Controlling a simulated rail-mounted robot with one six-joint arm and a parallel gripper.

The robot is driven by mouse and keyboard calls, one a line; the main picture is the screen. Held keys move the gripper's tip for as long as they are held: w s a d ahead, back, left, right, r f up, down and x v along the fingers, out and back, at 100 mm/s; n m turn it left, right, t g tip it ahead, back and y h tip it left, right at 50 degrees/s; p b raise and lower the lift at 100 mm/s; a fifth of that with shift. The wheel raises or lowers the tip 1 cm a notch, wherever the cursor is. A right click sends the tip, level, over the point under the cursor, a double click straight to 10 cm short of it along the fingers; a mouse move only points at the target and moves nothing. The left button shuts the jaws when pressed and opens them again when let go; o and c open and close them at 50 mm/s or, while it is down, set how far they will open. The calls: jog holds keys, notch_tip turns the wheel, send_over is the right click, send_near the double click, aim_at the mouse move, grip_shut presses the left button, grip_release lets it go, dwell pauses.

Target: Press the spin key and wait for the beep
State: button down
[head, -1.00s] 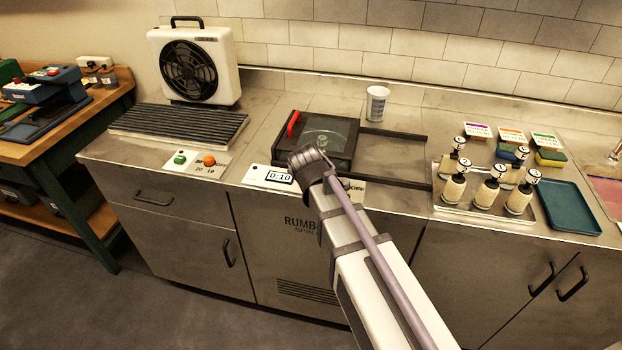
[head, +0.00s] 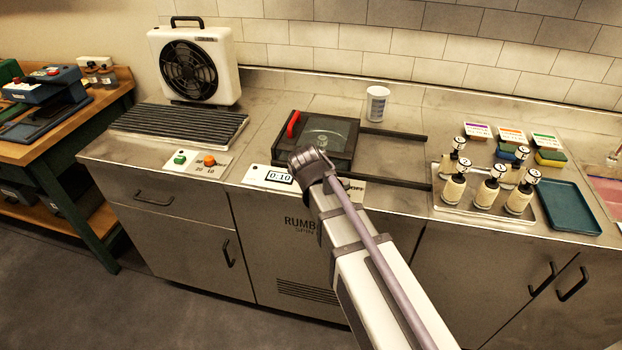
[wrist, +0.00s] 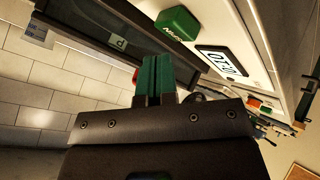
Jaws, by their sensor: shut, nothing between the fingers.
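The spin machine (head: 330,140) is set into the counter, with a dark see-through lid and a red handle, and the lid looks shut. Its timer display (head: 280,178) reads 0:10 and also shows tilted in the wrist view (wrist: 220,62). Beside the display in the wrist view is a green key (wrist: 178,24) with white lettering too small to read. My gripper (wrist: 153,60) has green fingers, shut and empty, with their tips near the key. I cannot tell whether they touch it. In the head view my arm hides the key and the fingers.
A white fan (head: 193,66) stands behind a dark grate (head: 178,122) at left, with a green and an orange button (head: 209,160) in front. A white cup (head: 377,104) stands behind two dark rails. Several bottles on a tray (head: 450,211) and a blue tray (head: 568,207) are at right.

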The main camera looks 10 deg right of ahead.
jog(key=shift+f+b, duration=0.4)
